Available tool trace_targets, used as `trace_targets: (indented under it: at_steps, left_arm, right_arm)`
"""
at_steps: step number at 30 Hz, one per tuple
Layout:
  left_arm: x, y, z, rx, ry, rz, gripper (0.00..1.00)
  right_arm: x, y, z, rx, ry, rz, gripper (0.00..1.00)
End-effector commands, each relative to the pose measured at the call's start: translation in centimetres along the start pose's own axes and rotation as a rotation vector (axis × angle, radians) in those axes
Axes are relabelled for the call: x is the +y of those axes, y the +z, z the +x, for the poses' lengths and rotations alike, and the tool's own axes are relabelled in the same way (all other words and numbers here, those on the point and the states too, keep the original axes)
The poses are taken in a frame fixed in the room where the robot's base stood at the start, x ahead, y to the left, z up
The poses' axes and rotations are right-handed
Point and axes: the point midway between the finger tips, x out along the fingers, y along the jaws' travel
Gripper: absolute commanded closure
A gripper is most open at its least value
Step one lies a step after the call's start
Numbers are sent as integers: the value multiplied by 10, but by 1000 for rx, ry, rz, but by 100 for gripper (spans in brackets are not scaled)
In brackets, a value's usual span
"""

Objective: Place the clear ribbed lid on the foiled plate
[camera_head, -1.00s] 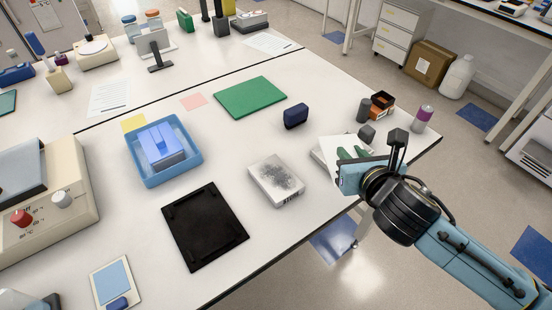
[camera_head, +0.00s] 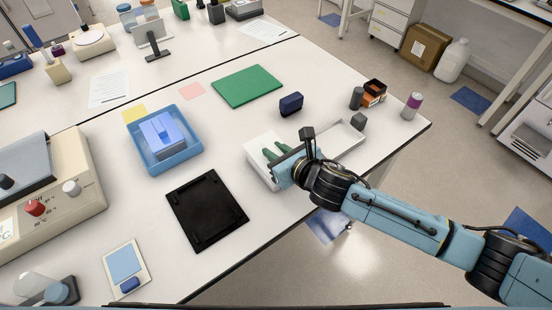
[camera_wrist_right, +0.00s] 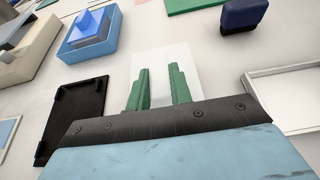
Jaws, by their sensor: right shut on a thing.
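My right gripper (camera_head: 273,153) is over the spot where the foiled plate lies on the bench, to the right of the black mat. Its green fingers are shut on the clear ribbed lid, a pale, see-through sheet between and beyond the fingers in the right wrist view (camera_wrist_right: 165,62). In the head view, the lid (camera_head: 259,146) looks white and lies over the plate. The foiled plate is mostly hidden by the lid and my gripper. I cannot tell whether the lid touches the plate. My left gripper is out of view.
A shallow white tray (camera_head: 351,134) stands empty to the right. The black mat (camera_head: 207,211) lies left of the plate. A blue tub (camera_head: 187,159), a green mat (camera_head: 246,86) and a dark blue block (camera_head: 291,104) are farther back. The bench's front edge is close to my wrist.

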Motion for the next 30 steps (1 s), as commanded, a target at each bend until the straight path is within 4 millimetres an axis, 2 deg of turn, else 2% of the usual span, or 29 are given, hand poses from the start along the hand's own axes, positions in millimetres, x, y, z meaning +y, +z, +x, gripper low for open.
trace_targets:
  at_steps: [3, 5, 16, 17, 21, 30]
  left_arm:
    - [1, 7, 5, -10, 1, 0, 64]
    - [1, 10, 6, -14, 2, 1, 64]
    - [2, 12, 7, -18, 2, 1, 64]
    - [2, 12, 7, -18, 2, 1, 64]
    - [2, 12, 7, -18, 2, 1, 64]
    - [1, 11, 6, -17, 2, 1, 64]
  right_arm:
    - [1, -20, 8, 3, -1, 2, 100]
    - [0, -26, 10, 2, 0, 2, 100]
    - [0, -29, 12, 0, -1, -1, 100]
    - [0, -30, 12, 0, -1, -1, 78]
    - [0, -29, 12, 0, -1, -1, 59]
    - [0, -28, 11, 0, -1, 0, 57]
